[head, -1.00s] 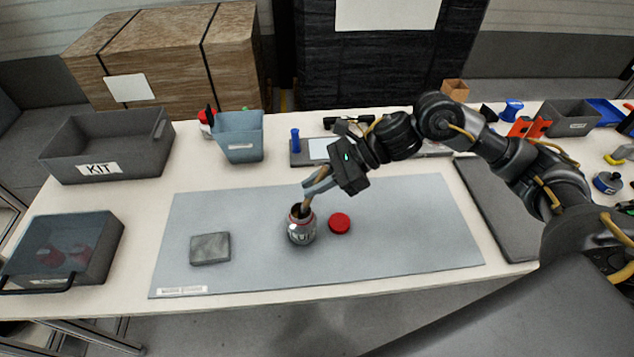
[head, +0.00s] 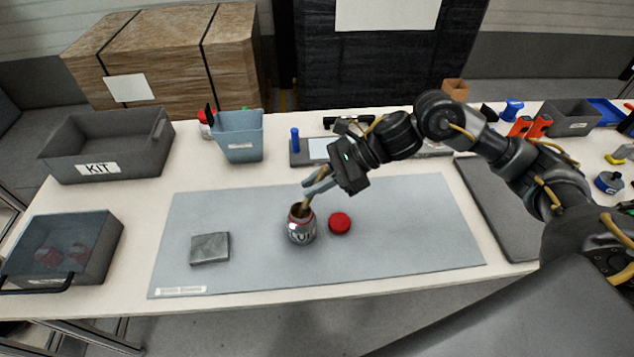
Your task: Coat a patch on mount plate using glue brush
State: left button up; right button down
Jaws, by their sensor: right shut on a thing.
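The mount plate (head: 210,248), a small grey rectangular slab, lies on the left part of the grey-blue mat. The glue pot (head: 302,228), a grey jar with a red band and lettering, stands upright and open near the mat's middle. My right gripper (head: 318,184) is above the pot and shut on the glue brush (head: 304,205). The brush tilts down, with its lower end inside the pot's mouth, so its bristles are hidden. A round red lid (head: 339,223) lies just right of the pot. My left gripper is not in view.
The mat (head: 400,240) is clear on its right side. A grey KIT bin (head: 70,150), a lidded dark box (head: 95,250) and a blue bin (head: 238,140) stand on the left of the table. A dark tray (head: 495,205) and several tools are on the right.

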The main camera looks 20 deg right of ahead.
jog(key=shift+s+f+b, duration=0.1)
jog(key=shift+f+b, duration=0.05)
jog(key=shift+b, duration=0.25)
dwell(1.4)
jog(key=shift+r+p, duration=1.3)
jog(key=shift+r, duration=2.3)
jog(key=shift+w, duration=0.4)
jog(key=s+d+f+m+t+h, duration=0.1)
jog(key=s+d+f+m+t, duration=0.1)
jog(key=d+f+m+t, duration=0.2)
jog(key=d+f+m, duration=0.1)
jog(key=d, duration=0.1)
jog(key=shift+s+d+t+h, duration=0.3)
jog(key=shift+d+t+h, duration=0.1)
jog(key=shift+a, duration=0.1)
